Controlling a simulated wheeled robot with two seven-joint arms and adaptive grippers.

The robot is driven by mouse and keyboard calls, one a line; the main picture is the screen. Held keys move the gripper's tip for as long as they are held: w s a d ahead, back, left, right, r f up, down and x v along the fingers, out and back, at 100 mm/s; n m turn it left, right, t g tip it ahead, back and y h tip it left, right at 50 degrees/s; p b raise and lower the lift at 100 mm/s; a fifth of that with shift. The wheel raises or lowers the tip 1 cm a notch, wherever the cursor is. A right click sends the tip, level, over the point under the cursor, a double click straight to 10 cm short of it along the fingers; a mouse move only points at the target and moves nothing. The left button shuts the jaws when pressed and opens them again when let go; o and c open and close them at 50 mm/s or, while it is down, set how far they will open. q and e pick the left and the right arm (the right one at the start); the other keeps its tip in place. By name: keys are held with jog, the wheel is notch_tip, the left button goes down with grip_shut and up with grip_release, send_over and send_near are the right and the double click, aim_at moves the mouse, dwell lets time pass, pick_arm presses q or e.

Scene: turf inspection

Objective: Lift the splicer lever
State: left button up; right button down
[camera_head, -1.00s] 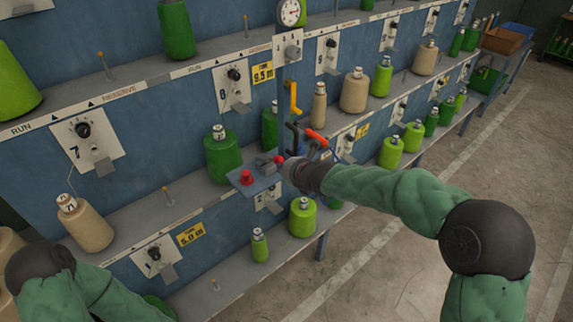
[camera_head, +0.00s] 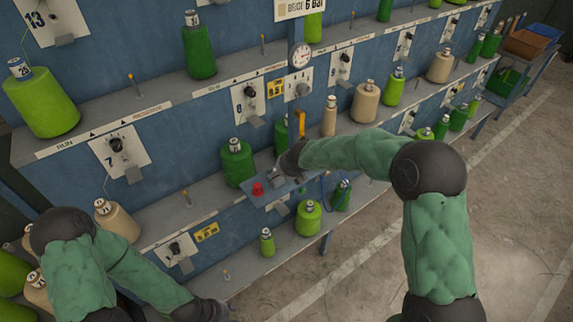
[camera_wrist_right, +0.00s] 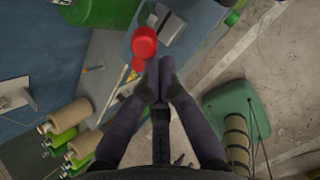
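The splicer is a small blue-grey platform (camera_head: 262,201) in front of the rack, with a red knob (camera_head: 258,189) and a grey block (camera_head: 277,178). My right gripper (camera_head: 284,172) is over the platform, its fingers mostly hidden. In the right wrist view its fingers (camera_wrist_right: 160,66) converge, tips together, beside a rounded red part (camera_wrist_right: 144,42). I cannot tell if this is the lever's grip or a knob, and nothing shows clearly between the tips. The red-handled lever is not recognisable in the head view. My left gripper (camera_head: 212,310) is low at the bottom, its fingers unclear.
A yellow hooked part (camera_head: 301,123) and a dial gauge (camera_head: 301,55) stand above the splicer. Green bobbins (camera_head: 237,163) and beige bobbins (camera_head: 366,101) line the shelves. Floor (camera_head: 500,200) to the right is clear.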

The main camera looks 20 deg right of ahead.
pick_arm(q)
jog(key=shift+w+r+p, duration=0.15)
jog(key=shift+r+p, duration=1.25)
jog(key=shift+r, duration=0.4)
pick_arm(e)
jog(key=shift+w+a+r, duration=0.2)
jog(key=shift+w+r, duration=0.3)
jog(key=shift+w, duration=0.05)
pick_arm(q)
jog(key=shift+f, duration=0.1)
